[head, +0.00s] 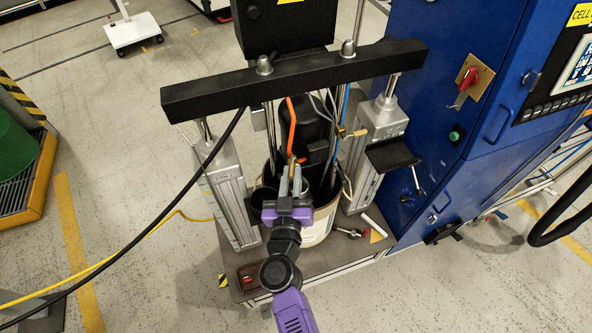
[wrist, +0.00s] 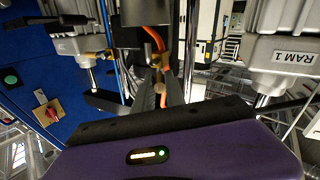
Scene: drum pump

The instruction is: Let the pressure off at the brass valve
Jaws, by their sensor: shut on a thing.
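My gripper (head: 291,176) reaches in over the open drum (head: 318,228) of the pump, between the two ram columns. Its fingers are shut on a small brass piece, which I take to be the brass valve (head: 292,159), beside the orange hose (head: 291,125). In the wrist view, the fingertips (wrist: 160,90) meet around the brass valve (wrist: 157,62), just below the orange hose (wrist: 160,42). The fingers hide part of the valve, so its handle position cannot be told. Another brass fitting (head: 360,133) sits to the right.
A black crossbar (head: 300,76) spans above the drum. Grey ram columns stand left (head: 228,190) and right (head: 380,125). A blue cabinet (head: 440,130) is close on the right. A black cable (head: 195,175) hangs from the crossbar at the left. Open floor lies to the left.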

